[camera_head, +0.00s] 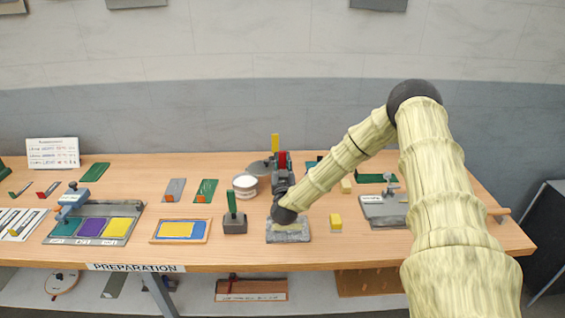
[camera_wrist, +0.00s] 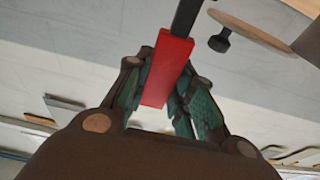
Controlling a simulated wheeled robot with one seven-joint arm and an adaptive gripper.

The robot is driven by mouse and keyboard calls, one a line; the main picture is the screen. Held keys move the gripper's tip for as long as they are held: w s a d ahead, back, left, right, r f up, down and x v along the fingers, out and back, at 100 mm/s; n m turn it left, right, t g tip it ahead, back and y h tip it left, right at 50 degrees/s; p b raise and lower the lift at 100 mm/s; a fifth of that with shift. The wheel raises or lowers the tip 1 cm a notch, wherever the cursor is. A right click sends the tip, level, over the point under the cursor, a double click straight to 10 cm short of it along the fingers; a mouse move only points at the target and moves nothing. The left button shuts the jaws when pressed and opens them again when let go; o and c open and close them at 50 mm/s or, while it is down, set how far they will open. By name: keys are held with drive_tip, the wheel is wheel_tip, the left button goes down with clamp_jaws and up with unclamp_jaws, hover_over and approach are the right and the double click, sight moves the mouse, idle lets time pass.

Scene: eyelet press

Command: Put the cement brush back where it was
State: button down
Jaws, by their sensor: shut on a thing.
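My gripper (camera_head: 283,172) is at the back middle of the bench. In the wrist view its green fingers (camera_wrist: 168,100) are closed around a red block-shaped grip (camera_wrist: 166,70) on a black bar (camera_wrist: 187,14). The red grip also shows in the head view (camera_head: 284,160); I cannot tell whether it belongs to a brush or a fixed lever. A green upright handle (camera_head: 231,201) stands in a dark grey block (camera_head: 235,225) left of my wrist. I cannot tell for certain which thing is the cement brush. A white tub (camera_head: 245,184) stands behind that block.
A grey slab (camera_head: 288,237) lies below my wrist, with a yellow-topped block (camera_head: 336,224) to its right. A framed yellow-blue pad (camera_head: 180,230) and a colour tray (camera_head: 92,242) lie left. A grey device (camera_head: 384,211) stands right. A grey disc (camera_head: 258,168) is beside my gripper.

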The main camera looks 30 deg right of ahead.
drive_tip(key=shift+f, duration=0.3)
drive_tip(key=c, duration=1.1)
unclamp_jaws()
drive_tip(key=shift+c, duration=0.2)
drive_tip(key=shift+r, duration=0.2)
drive_tip(key=shift+r, duration=4.85)
